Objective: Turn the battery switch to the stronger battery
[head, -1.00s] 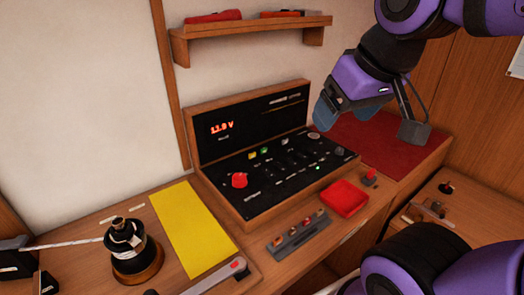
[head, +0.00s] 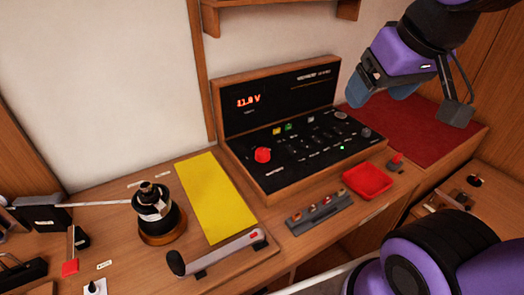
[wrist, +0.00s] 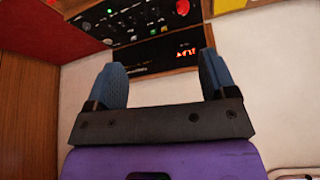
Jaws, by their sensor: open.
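A black control panel (head: 300,165) in a wooden frame stands against the back wall. Its red rotary knob (head: 262,155) sits at the left of the sloping face; a red knob also shows at the top of the wrist view (wrist: 183,7). A red lit voltage readout (head: 248,100) on the upright part seems to read about 11.9 V, the middle digits unclear. My gripper (head: 366,92) is open and empty, in the air to the right of the panel, well apart from the knob. Its two blue fingers (wrist: 162,75) stand wide apart in the wrist view.
A yellow mat (head: 215,197) and a black winch (head: 158,215) lie left of the panel. A red tray (head: 368,180) and a grey strip with small knobs (head: 319,209) are in front. A shelf (head: 290,15) is above; a dark red mat (head: 425,130) is at right.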

